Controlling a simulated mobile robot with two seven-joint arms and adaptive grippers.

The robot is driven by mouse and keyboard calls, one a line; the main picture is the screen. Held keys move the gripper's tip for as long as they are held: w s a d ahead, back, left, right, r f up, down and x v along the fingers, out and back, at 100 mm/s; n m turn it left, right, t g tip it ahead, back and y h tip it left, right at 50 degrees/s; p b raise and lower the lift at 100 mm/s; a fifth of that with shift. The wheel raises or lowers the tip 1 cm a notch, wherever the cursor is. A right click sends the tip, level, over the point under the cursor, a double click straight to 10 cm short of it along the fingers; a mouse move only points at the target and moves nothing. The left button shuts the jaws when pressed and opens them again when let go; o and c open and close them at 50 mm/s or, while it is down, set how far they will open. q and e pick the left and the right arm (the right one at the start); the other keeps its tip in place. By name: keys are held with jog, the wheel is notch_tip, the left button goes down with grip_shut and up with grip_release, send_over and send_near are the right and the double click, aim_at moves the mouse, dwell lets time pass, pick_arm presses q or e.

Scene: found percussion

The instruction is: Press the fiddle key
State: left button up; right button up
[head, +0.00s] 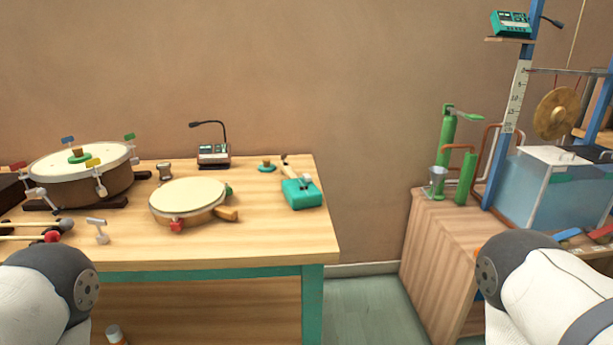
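I cannot make out anything that is clearly a fiddle key. A small panel with a gooseneck (214,155) stands at the back of the wooden table, but its keys are too small to read. A similar teal panel (511,23) sits on a small shelf at the upper right. Neither gripper is in view. Only rounded grey and white parts of my arms show at the bottom left and bottom right.
The table (270,232) holds a large drum (115,185), a smaller drum (186,203), mallets (40,232) and a teal block (301,194). A gong (556,112) hangs above. Floor shows between.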

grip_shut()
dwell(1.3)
